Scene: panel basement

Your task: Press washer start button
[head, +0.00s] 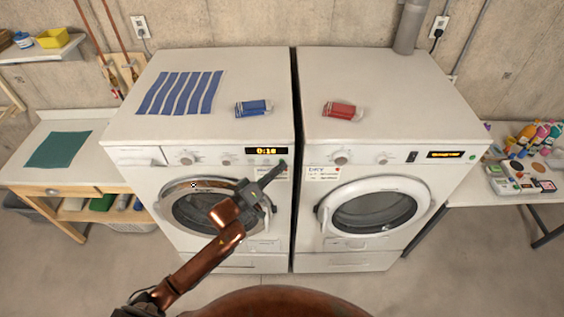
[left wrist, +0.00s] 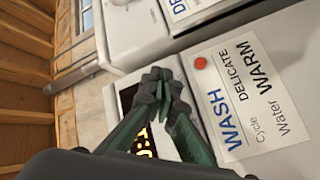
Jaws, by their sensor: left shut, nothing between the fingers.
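The washer (head: 215,205) is the left white machine, with a round door (head: 190,212) and an orange lit display (head: 267,151). My left gripper (head: 280,167) is shut and empty. Its fingertips are at the right end of the washer's control panel, just below and right of the display. In the left wrist view the closed green fingers (left wrist: 163,76) lie over the panel, beside a WASH label (left wrist: 250,95) with a red dot. I cannot make out the start button; the fingers cover that part of the panel. Contact cannot be told. My right gripper is not in view.
The dryer (head: 365,245) stands close on the right. A striped cloth (head: 180,93) and a blue packet (head: 253,108) lie on the washer, a red packet (head: 342,111) on the dryer. A side table (head: 60,175) is left; a cluttered table (head: 470,193) is right.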

